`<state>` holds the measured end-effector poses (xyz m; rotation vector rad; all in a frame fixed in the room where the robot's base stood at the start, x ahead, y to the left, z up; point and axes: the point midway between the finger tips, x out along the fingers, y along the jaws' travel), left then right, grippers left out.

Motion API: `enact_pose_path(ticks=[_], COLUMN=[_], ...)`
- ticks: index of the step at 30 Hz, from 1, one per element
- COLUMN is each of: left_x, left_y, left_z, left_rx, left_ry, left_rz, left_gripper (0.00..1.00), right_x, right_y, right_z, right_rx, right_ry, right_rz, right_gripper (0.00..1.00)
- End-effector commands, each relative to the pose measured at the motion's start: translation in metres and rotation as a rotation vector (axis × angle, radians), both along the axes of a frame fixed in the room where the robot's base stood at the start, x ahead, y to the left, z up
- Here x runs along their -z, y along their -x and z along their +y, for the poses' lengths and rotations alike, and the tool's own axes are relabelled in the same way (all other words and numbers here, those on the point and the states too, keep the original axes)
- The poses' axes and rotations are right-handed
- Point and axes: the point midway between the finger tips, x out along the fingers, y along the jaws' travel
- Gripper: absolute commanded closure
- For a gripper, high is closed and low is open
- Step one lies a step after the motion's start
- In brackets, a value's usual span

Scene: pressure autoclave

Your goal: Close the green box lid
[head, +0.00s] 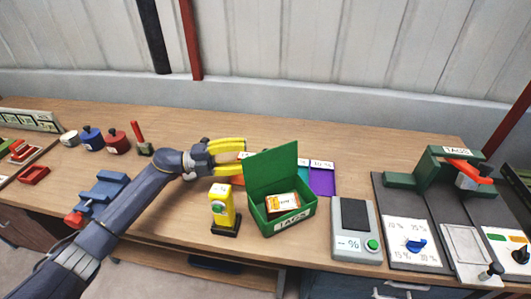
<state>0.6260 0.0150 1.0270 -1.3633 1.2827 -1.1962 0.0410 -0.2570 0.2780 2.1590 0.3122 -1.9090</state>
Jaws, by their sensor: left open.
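Inside lies a card or packet with white and orange print (283,202). My left gripper (243,158), with yellow fingers, is just left of and behind the raised lid. It is open; the lid may hide part of the fingertips, and I cannot tell whether they touch it. My right gripper is not in view.
A yellow device (223,208) stands left of the box. A scale with a green button (354,228) stands to its right, then panels with a blue knob (416,246). Coloured cards (322,180) lie behind the box. Pots (92,138) stand at left.

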Motion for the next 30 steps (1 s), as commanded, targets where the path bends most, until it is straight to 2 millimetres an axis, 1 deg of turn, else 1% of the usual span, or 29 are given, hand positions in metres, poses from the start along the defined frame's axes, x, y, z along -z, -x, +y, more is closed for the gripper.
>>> enact_pose_path(ticks=[1,6,12,19,29,30], left_x=[-0.002,-0.004,-0.005,-0.005,-0.005,-0.005], left_y=[0.000,0.000,0.000,0.000,0.000,0.000], left_z=[-0.010,-0.036,-0.057,-0.067,-0.068,-0.068], left_rx=[0.002,0.002,0.000,-0.001,-0.001,-0.001], left_ry=[0.002,0.002,0.001,0.000,0.000,0.000], left_rz=[0.000,0.000,0.000,0.000,0.000,0.000], left_gripper=[0.53,0.53,0.53,0.53,0.53,0.54], right_x=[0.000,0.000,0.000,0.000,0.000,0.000], right_y=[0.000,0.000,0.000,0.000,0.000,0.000], right_z=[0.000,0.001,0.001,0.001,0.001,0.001], right_rx=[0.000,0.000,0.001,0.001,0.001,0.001], right_ry=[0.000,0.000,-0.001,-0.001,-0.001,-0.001], right_rz=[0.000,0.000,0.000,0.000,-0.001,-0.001], right_gripper=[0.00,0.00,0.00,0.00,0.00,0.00])
